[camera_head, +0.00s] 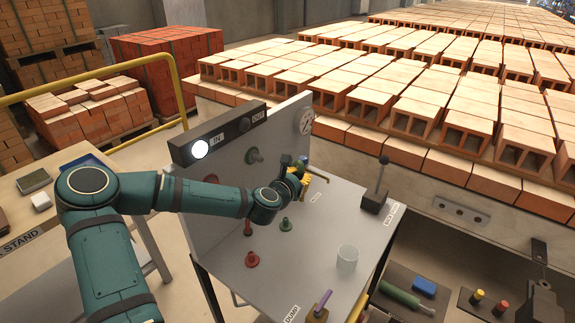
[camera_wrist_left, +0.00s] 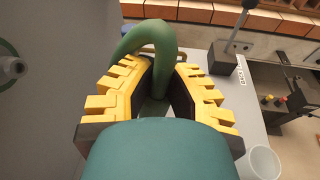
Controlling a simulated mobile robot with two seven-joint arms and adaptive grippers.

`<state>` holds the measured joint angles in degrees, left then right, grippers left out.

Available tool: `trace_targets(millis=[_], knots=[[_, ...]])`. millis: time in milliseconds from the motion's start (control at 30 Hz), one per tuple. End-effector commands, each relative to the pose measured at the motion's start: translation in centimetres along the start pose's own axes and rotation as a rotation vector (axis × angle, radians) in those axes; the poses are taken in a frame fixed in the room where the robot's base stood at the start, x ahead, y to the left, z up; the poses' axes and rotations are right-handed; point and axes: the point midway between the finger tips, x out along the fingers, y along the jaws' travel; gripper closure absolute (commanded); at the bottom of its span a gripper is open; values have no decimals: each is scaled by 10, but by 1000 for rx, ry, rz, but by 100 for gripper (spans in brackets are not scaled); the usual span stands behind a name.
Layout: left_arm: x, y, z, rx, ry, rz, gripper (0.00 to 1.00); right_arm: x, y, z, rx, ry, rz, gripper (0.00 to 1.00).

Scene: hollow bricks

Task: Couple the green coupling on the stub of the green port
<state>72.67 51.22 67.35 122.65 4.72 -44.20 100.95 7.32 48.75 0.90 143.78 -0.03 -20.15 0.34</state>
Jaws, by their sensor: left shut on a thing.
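My left gripper (camera_head: 298,177) is over the grey bench, in front of the upright panel; in the left wrist view its yellow toothed fingers (camera_wrist_left: 158,100) are closed around a green curved hose-like piece (camera_wrist_left: 150,38). The coupling end is hidden between the fingers. A grey-green stub (camera_head: 254,156) sticks out of the panel, left of the gripper and apart from it; a stub also shows at the left edge of the wrist view (camera_wrist_left: 12,68). A small green peg-like fitting (camera_head: 285,225) stands on the bench below my arm. My right gripper is not seen.
Red fittings (camera_head: 252,258) are near the panel's foot. A clear cup (camera_head: 347,259), a black lever box (camera_head: 375,200) and a purple-handled piece (camera_head: 321,302) stand on the bench. The bench middle is fairly clear.

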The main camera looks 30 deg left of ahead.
Motion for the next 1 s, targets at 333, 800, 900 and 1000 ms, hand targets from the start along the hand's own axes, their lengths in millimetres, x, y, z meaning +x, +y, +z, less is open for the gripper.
trace_targets(millis=[333, 800, 900, 1000], knots=[[7, -54, -36, 473, 81, -64, 100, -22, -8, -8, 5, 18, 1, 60], [-1, -49, -31, 1143, 127, -45, 100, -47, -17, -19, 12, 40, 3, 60], [-4, -41, -20, 1260, 122, -35, 100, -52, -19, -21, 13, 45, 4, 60], [-7, -32, -7, 1352, 115, -26, 100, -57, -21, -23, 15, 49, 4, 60]])
